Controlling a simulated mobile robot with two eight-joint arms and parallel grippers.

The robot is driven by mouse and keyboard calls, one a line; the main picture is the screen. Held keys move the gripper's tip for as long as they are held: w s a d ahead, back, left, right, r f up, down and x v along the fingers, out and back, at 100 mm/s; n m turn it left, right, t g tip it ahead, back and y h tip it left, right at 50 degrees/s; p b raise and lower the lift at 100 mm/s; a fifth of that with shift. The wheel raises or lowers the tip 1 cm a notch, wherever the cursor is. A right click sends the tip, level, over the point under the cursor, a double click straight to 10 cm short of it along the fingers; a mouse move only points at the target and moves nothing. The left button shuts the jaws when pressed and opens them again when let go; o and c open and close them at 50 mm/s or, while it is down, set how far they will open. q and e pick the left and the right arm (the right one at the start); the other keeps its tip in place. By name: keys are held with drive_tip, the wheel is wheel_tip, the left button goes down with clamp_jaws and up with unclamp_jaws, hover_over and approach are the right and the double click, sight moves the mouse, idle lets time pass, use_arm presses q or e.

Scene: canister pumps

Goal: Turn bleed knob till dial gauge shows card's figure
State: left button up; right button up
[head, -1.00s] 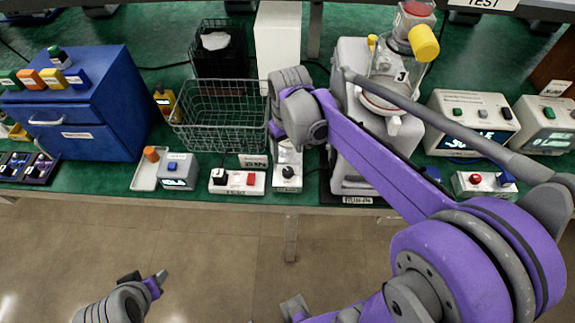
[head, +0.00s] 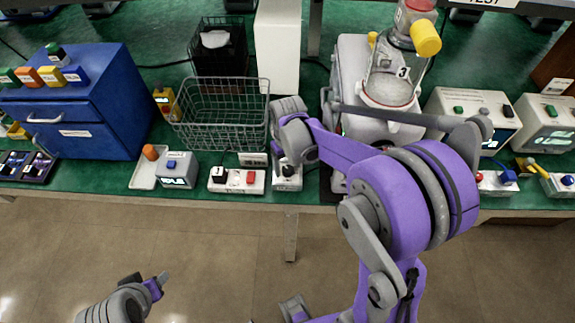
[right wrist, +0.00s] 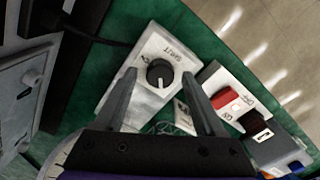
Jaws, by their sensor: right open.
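The bleed knob (right wrist: 160,73) is a round black knob with a pale pointer line on a white block marked SHUT. In the head view the knob block (head: 287,183) stands at the bench's front edge, partly under my right gripper. My right gripper (right wrist: 158,78) is open, with one finger on each side of the knob; contact cannot be told. A small card (head: 253,159) stands behind the switch box, its figure too small to read. I cannot make out the dial gauge. My left gripper (head: 147,284) hangs in front of the bench at lower left, its jaw opening unclear.
A white box with a red switch (head: 237,181) sits close beside the knob block. A wire basket (head: 221,115) stands behind. The grey pump (head: 352,60) with a glass jar is close on the right, partly behind my arm. A blue cabinet (head: 105,110) stands at left.

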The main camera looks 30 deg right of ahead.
clamp_jaws()
drive_tip(key=shift+m, duration=0.6)
unclamp_jaws()
idle(0.4)
